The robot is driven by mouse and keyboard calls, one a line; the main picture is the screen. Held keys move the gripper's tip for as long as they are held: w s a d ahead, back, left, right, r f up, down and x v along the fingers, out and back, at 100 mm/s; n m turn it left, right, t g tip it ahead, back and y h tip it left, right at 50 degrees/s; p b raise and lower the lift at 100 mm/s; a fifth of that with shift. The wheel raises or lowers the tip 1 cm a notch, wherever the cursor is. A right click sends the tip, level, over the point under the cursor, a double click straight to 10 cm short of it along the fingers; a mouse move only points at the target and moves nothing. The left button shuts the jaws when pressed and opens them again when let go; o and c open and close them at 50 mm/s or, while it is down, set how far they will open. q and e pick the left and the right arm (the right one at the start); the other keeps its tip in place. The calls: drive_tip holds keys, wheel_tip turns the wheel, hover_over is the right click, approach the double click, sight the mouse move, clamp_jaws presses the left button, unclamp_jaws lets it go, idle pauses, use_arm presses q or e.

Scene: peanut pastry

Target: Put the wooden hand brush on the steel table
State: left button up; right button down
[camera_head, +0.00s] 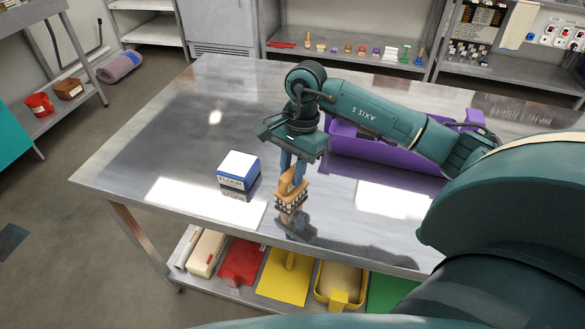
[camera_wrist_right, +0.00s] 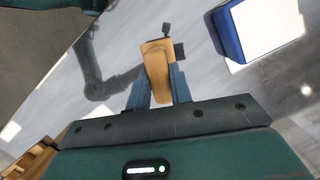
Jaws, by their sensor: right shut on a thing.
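The wooden hand brush (camera_head: 291,188) is upright, bristles down, at the steel table (camera_head: 150,150), near its front edge. My right gripper (camera_head: 293,165) points down and is shut on the brush's wooden handle. In the right wrist view the handle (camera_wrist_right: 156,66) sits between the two blue fingers of my right gripper (camera_wrist_right: 154,92). The bristles look at or very close to the tabletop; I cannot tell whether they touch it. My left gripper is not in view.
A purple bin (camera_head: 365,148) lies behind my right arm. The table's left part is clear. Coloured items fill the shelf below.

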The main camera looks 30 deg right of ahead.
drive_tip(key=shift+f, duration=0.15)
drive_tip(key=c, duration=1.3)
unclamp_jaws()
drive_tip(key=shift+o, duration=0.2)
drive_tip(key=shift+r, duration=0.35)
drive_tip(key=v, duration=1.1)
drive_tip(key=shift+r+b, duration=0.3)
drive_tip(key=shift+d, duration=0.1)
